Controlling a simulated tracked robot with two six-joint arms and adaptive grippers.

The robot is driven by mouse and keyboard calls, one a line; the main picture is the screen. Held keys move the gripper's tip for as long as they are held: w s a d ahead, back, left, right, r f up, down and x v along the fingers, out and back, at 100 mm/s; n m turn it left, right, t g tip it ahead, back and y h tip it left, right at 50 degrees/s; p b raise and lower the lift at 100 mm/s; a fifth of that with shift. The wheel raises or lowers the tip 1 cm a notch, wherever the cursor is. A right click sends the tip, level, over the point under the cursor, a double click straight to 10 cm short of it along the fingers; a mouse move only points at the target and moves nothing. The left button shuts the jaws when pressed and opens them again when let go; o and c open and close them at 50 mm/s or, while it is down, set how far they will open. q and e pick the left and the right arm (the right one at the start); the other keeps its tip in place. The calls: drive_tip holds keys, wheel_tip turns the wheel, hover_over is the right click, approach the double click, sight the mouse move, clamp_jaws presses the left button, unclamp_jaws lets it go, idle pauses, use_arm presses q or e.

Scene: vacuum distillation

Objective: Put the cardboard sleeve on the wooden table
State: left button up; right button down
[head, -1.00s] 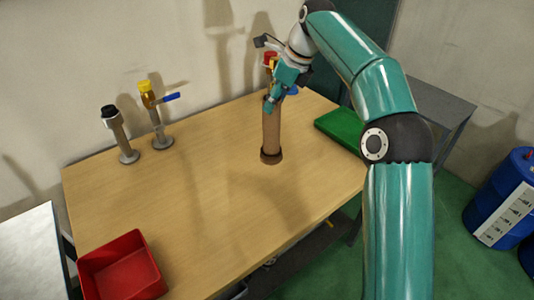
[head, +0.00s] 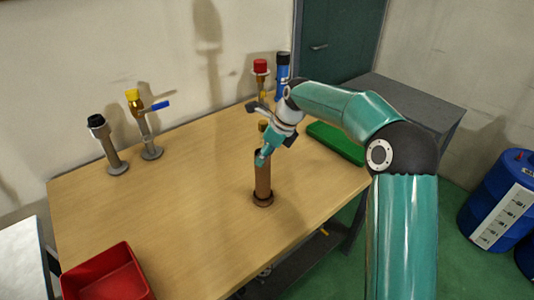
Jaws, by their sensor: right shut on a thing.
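The cardboard sleeve (head: 263,180) is a brown upright tube with a darker ring at its lower end. It is over the front right part of the wooden table (head: 180,215). My right gripper (head: 262,157) is shut on its upper end, coming down from the upper right. The fingers partly cover the sleeve's top. I cannot tell for sure whether its lower end touches the tabletop. My left gripper is not in view.
Two metal fittings, one black-capped (head: 108,145) and one yellow-capped with a blue lever (head: 143,125), stand at the back left. A red-capped fitting (head: 260,75) and a blue one (head: 282,78) stand behind. A red bin (head: 108,275) is front left, a green tray (head: 336,143) right.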

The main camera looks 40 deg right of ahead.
drive_tip(key=c, duration=0.6)
unclamp_jaws()
drive_tip(key=shift+o, duration=0.2)
drive_tip(key=v, duration=1.2)
drive_tip(key=shift+r, duration=0.1)
